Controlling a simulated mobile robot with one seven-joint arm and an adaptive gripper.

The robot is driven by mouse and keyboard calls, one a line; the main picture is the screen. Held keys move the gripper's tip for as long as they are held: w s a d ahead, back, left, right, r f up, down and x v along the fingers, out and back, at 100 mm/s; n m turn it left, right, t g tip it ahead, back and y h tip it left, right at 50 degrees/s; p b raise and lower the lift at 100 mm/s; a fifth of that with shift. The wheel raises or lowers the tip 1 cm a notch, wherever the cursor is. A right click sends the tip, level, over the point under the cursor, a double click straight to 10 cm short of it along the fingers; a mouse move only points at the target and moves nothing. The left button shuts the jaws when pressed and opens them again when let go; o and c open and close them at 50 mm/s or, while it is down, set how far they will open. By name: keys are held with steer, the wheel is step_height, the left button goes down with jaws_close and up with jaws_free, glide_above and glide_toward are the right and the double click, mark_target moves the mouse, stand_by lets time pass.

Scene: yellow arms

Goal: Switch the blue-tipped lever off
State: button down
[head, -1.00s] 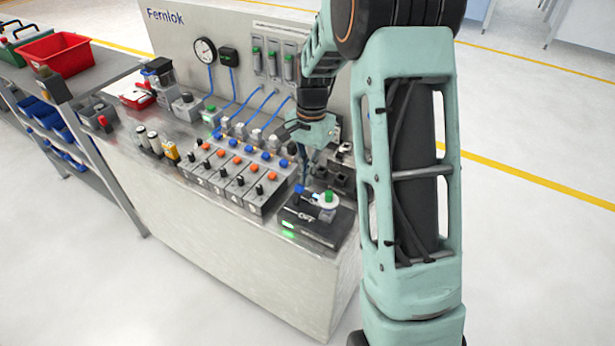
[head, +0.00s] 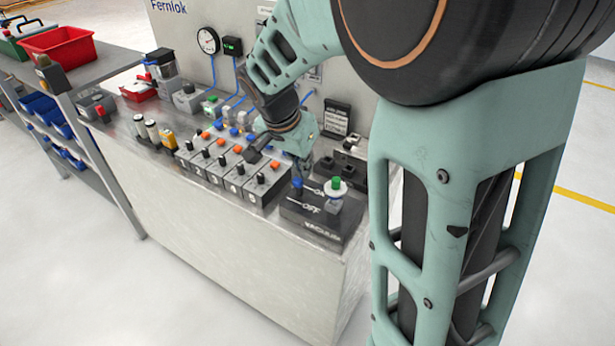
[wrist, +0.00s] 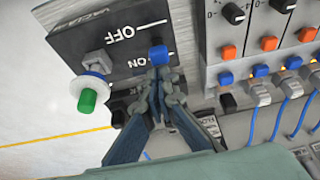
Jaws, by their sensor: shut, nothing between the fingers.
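The black switch box (head: 318,226) stands at the near right corner of the bench, with ON and OFF printed on top. It also fills the upper left of the wrist view (wrist: 75,42). The lever's blue tip (head: 297,183) is near the ON label; the wrist view shows the tip (wrist: 158,54) just beyond my fingertips. My gripper (wrist: 160,76) is shut and empty, pointing down at the box's ON side. It also shows in the head view (head: 301,172). I cannot tell whether the fingers touch the lever. The lever's lower part is hidden.
A green-tipped post with a white disc (head: 335,186) stands on the same box, and shows in the wrist view (wrist: 87,100). Grey modules with orange and black knobs (head: 232,170) are close on the left. Black sockets (head: 350,160) stand behind the box.

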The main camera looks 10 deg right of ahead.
steer(key=shift+p, duration=0.3)
steer(key=shift+r, duration=0.15)
steer(key=shift+r+p, duration=0.45)
steer(key=shift+r, duration=0.25)
steer(key=shift+w+d+r, duration=0.1)
step_height(320, 180, up, 2)
steer(key=w+d+p, duration=0.2)
steer(key=d, duration=0.1)
steer(key=s+a+r+b, duration=0.1)
steer(key=s+a+r, duration=0.4)
steer(key=a+r, duration=0.1)
steer(key=shift+r, duration=0.25)
